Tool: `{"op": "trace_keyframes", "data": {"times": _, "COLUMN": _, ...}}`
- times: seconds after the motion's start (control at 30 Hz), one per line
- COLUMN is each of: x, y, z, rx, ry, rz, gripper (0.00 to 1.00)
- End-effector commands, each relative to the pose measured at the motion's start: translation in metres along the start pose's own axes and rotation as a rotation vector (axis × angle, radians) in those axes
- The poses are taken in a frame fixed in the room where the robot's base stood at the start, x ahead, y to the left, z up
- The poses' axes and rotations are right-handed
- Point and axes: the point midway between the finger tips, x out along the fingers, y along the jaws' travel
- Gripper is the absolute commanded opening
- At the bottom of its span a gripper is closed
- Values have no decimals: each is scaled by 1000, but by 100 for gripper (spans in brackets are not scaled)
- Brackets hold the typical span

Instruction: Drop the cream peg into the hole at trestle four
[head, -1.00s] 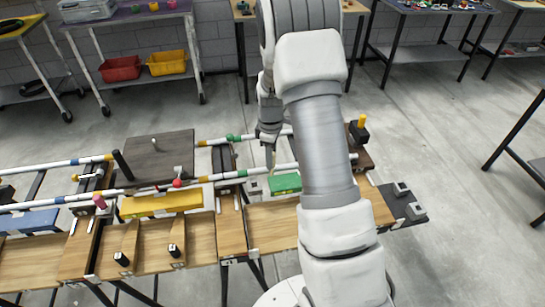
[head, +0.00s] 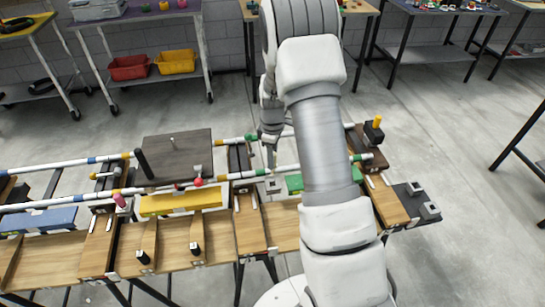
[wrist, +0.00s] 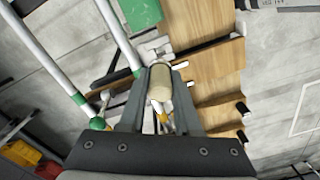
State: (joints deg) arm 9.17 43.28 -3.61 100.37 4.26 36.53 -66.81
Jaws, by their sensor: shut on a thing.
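My gripper (wrist: 159,82) is shut on the cream peg (wrist: 160,84), which sits between the two dark fingers in the wrist view. In the head view my gripper (head: 271,140) hangs above the rail bench, and the peg is too small there to make out clearly. A pale block (wrist: 154,47) lies beyond the peg tip in the wrist view. A similar small pale block (head: 272,185) shows beside the green block (head: 295,183) in the head view. I cannot make out the hole or a trestle number. The peg looks held clear of the bench.
White rails (head: 70,202) with coloured bands run along the bench. A dark board (head: 178,160), a yellow block (head: 183,202) and a red ball (head: 198,182) are left of my gripper. A black post with a yellow top (head: 374,130) stands right.

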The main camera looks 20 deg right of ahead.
Motion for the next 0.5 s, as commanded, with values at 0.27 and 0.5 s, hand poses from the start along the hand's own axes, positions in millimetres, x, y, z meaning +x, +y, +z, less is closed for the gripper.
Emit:
{"op": "trace_keyframes", "data": {"times": 0.27, "x": 14, "y": 0, "z": 0, "rx": -1, "ry": 0, "rz": 1, "gripper": 1}}
{"op": "trace_keyframes", "data": {"times": 0.5, "x": 26, "y": 0, "z": 0, "rx": -1, "ry": -1, "rz": 0, "gripper": 1}}
